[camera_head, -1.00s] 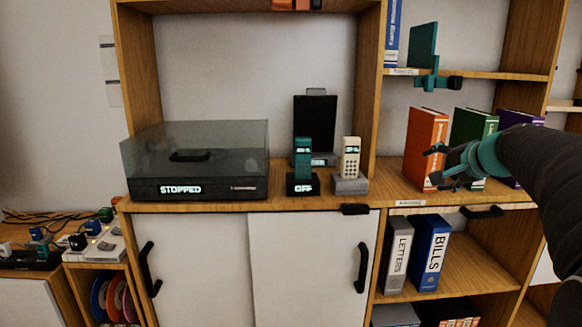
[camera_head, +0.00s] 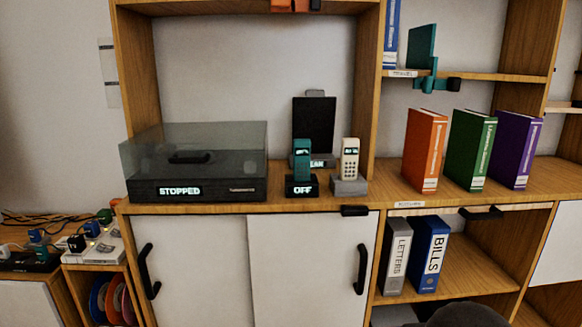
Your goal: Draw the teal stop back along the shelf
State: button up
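The teal stop (camera_head: 422,48) stands on the upper right shelf (camera_head: 500,76). My gripper is out of view. Only a dark rounded part, probably of my arm, shows at the bottom edge, well below the stop.
Orange (camera_head: 425,150), green (camera_head: 471,150) and purple (camera_head: 515,150) books stand upright on the shelf below. A turntable (camera_head: 195,190) and two phones in cradles stand to the left. The upper shelf is bare right of the stop.

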aim_at(421, 44)
jog(key=u, duration=0.1)
jog(key=k, duration=0.4)
jog(key=z, duration=0.85)
jog(key=i, duration=0.9)
jog(key=u, duration=0.2)
